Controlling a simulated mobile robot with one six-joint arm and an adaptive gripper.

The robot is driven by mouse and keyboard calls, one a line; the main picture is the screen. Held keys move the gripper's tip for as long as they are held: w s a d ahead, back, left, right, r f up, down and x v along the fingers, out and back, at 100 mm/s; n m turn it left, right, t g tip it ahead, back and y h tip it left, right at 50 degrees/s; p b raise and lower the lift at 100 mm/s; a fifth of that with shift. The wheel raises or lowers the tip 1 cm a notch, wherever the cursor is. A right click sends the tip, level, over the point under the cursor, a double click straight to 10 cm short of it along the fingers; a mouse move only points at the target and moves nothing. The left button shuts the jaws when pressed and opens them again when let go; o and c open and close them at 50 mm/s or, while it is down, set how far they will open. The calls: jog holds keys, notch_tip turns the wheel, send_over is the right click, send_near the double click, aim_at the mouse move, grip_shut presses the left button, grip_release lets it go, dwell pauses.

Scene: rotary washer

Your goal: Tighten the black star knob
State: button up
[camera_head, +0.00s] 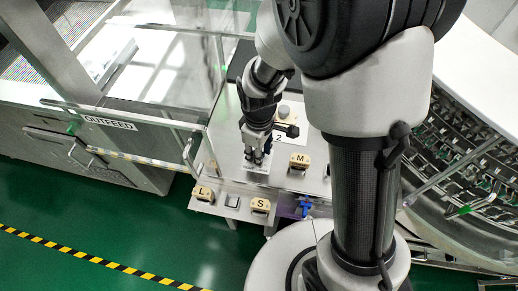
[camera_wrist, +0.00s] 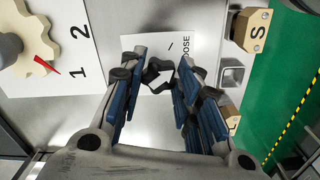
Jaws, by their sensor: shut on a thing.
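The black star knob (camera_wrist: 157,77) sits on a white label in the wrist view, between the ends of my two blue-padded fingers. Part of the label's lettering, "OOSE", shows beside it. My gripper (camera_wrist: 156,70) is shut on the knob, with one finger on each side. In the head view my gripper (camera_head: 256,160) points down at the grey panel. The knob is hidden there behind the fingers.
A beige dial (camera_wrist: 22,42) with a red pointer and numbers 1 and 2 is beside my gripper. Blocks marked L (camera_head: 203,194), S (camera_head: 261,205) and M (camera_head: 299,161) stand nearby. A clear guard marked OUTFEED (camera_head: 110,122) is at the left.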

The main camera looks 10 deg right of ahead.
jog(key=m+p, duration=0.1)
jog(key=m, duration=0.3)
jog(key=shift+s+m, duration=0.1)
jog(key=shift+m, duration=0.2)
jog(key=m+p, duration=0.1)
jog(key=m, duration=0.4)
jog(key=shift+a, duration=0.15)
jog(key=m, duration=0.5)
jog(key=shift+a+p, duration=0.1)
jog(key=shift+p, duration=0.2)
jog(key=m, duration=0.4)
jog(key=shift+m, duration=0.4)
jog(key=shift+p, duration=0.3)
jog(key=o, duration=1.1)
jog(key=shift+c, duration=0.2)
notch_tip(320, 180, up, 12)
